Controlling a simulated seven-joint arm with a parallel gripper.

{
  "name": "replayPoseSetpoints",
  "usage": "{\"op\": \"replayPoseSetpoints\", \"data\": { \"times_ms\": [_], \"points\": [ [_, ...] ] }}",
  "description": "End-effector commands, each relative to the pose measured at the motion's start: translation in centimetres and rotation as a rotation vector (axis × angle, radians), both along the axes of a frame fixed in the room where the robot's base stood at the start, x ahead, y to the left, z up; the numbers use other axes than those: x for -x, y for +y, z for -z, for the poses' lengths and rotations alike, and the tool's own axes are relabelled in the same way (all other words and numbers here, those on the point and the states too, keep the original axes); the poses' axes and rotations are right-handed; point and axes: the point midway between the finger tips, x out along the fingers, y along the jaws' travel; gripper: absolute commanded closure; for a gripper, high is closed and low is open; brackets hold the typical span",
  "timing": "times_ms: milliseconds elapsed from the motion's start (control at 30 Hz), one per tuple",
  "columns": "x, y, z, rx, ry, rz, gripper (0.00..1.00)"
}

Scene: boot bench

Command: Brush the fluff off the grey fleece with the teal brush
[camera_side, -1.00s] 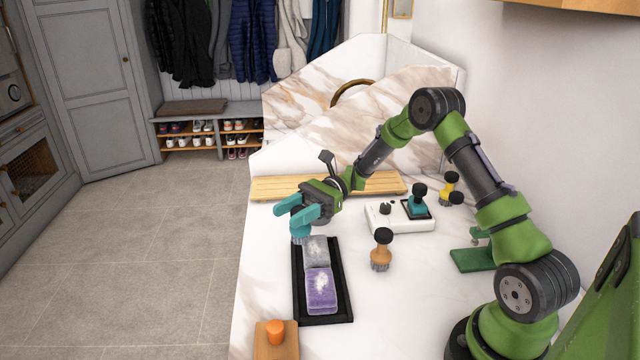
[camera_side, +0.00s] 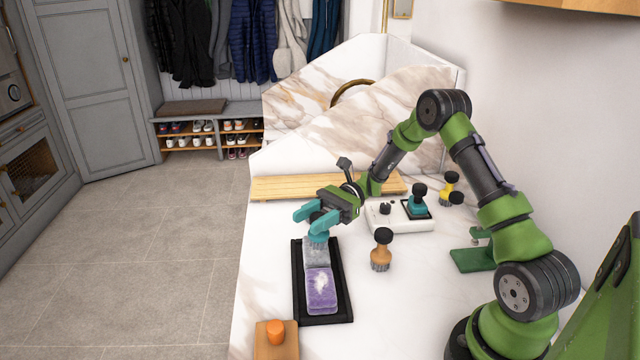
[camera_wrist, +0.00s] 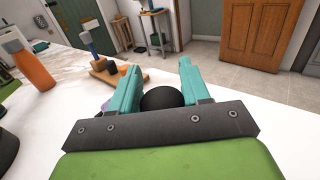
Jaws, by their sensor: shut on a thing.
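My gripper (camera_side: 318,212) is shut on the teal brush (camera_side: 318,232), which hangs bristles down over the far part of the grey fleece (camera_side: 317,256). I cannot tell whether the bristles press on it. In the wrist view, the brush's black knob (camera_wrist: 163,98) shows between the teal fingers (camera_wrist: 157,82). The grey fleece lies at the far end of a black tray (camera_side: 344,288). The brush hides part of its top, so I cannot tell how much fluff is there. A purple fleece (camera_side: 321,298) with white fluff lies nearer in the tray.
A tan brush (camera_side: 381,252) stands right of the tray. A white box (camera_side: 400,226) with a black-knobbed teal piece (camera_side: 417,205) stands behind it. A yellow brush (camera_side: 448,186) stands farther back. A wooden block (camera_side: 268,342) with an orange knob is in front. A slatted board (camera_side: 275,187) lies behind.

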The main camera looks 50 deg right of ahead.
Motion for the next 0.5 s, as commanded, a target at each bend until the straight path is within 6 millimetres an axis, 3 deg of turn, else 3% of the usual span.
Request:
{"op": "replayPoseSetpoints", "data": {
  "times_ms": [433,500],
  "points": [
    [-2.9,3.0,0.1,0.000,-0.002,-0.002,0.84],
    [-3.4,2.4,0.1,0.000,-0.001,0.002,0.84]
  ]
}}
